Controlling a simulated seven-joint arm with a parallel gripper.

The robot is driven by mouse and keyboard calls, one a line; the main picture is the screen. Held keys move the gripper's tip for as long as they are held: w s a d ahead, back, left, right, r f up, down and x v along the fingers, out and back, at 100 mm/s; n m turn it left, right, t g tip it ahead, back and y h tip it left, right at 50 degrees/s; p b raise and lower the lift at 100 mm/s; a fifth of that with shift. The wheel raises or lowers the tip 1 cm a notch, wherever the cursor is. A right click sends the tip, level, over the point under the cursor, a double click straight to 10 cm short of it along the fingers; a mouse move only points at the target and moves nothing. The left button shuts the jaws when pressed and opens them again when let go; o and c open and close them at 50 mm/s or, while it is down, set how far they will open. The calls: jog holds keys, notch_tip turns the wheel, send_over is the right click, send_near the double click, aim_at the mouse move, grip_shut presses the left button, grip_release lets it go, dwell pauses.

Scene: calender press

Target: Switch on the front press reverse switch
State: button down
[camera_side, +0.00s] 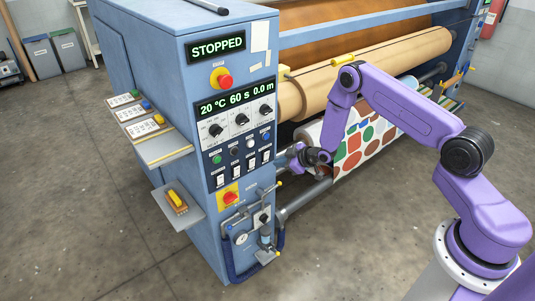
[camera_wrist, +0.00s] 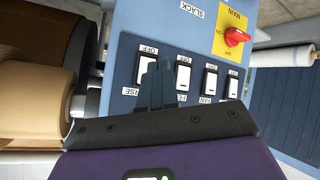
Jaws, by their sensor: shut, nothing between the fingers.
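The reverse switch (camera_wrist: 145,65) is a white rocker in a black frame at the left end of the switch row in the wrist view. An OFF label sits above it, and a label ending in "RSE" is partly covered below. In the side view it appears as the rightmost switch (camera_side: 265,158) on the blue panel. My gripper (camera_wrist: 157,66) is shut and empty, its blue-grey fingertips overlapping the lower right part of this switch. I cannot tell whether they touch it, or the rocker's position. In the side view my gripper (camera_side: 294,151) is beside the panel's right edge.
More white rockers (camera_wrist: 182,75) stand close beside the reverse switch. A red main switch (camera_wrist: 235,37) on a yellow plate is nearby. The display (camera_side: 217,47) reads STOPPED. Large rollers (camera_side: 370,62) and a patterned fabric roll (camera_side: 350,145) lie right of the panel, near my arm.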

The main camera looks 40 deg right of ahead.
aim_at(266, 158)
jog(key=shift+w+r, duration=0.15)
jog(key=shift+w, duration=1.05)
dwell(1.2)
jog(key=shift+w, duration=0.4)
jog(key=shift+w+r, duration=0.1)
jog(key=shift+w, duration=0.2)
dwell(0.6)
jog(key=shift+s, duration=0.2)
jog(key=shift+s, duration=0.55)
jog(key=s, duration=0.3)
jog(key=s+f, duration=0.1)
jog(key=s, duration=0.1)
dwell(0.6)
